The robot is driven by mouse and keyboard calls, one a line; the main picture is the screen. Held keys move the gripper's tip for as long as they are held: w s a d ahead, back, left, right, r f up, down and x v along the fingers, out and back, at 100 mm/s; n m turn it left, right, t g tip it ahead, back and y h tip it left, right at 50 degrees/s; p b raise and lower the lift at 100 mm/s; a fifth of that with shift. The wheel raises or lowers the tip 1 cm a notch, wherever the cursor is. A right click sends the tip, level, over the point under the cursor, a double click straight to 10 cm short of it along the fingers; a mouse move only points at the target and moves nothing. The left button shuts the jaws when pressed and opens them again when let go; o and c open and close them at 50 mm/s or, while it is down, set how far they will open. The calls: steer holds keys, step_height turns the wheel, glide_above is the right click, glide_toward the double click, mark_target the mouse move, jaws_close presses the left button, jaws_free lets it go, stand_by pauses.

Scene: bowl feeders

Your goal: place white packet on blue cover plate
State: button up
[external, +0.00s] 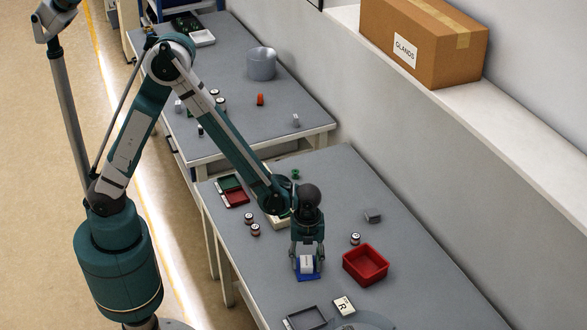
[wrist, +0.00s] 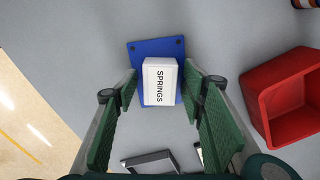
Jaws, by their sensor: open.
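The white packet (wrist: 159,82), labelled SPRINGS, rests over the blue cover plate (wrist: 172,47) in the wrist view. Blue shows beyond the packet at its far end and along its sides. In the external view the white packet (external: 306,264) and the blue cover plate (external: 308,277) are directly below my gripper (external: 307,262). In the wrist view my gripper (wrist: 165,105) is open. Its green-padded fingers stand on either side of the packet, with a visible gap on each side. Whether the packet lies flat on the plate is hard to tell.
A red bin (external: 365,265) stands close to the right of the plate. A dark frame (external: 306,318) and a card marked R (external: 344,306) lie toward the near edge. Small cylinders (external: 252,224) and a grey block (external: 373,215) are farther back. The table's right side is mostly clear.

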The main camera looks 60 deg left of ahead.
mark_target(306, 261)
step_height(306, 261, up, 12)
steer(key=p, duration=0.1)
stand_by(0.7)
steer(key=shift+r, duration=0.1)
stand_by(0.5)
steer(key=s+a+r+n+t, duration=0.25)
steer(key=a+r+n, duration=0.25)
steer(key=a+r, duration=0.35)
steer(key=s+a+r+n+t, duration=0.1)
steer(key=s+a+r+n, duration=0.3)
steer(key=a+r+n, duration=0.45)
steer(key=s+a+r+n+t, duration=0.3)
steer(key=s+a+n, duration=0.6)
steer(key=s+a, duration=0.3)
steer(key=a, duration=0.3)
steer(key=shift+r+t, duration=0.2)
steer(key=shift+t, duration=0.15)
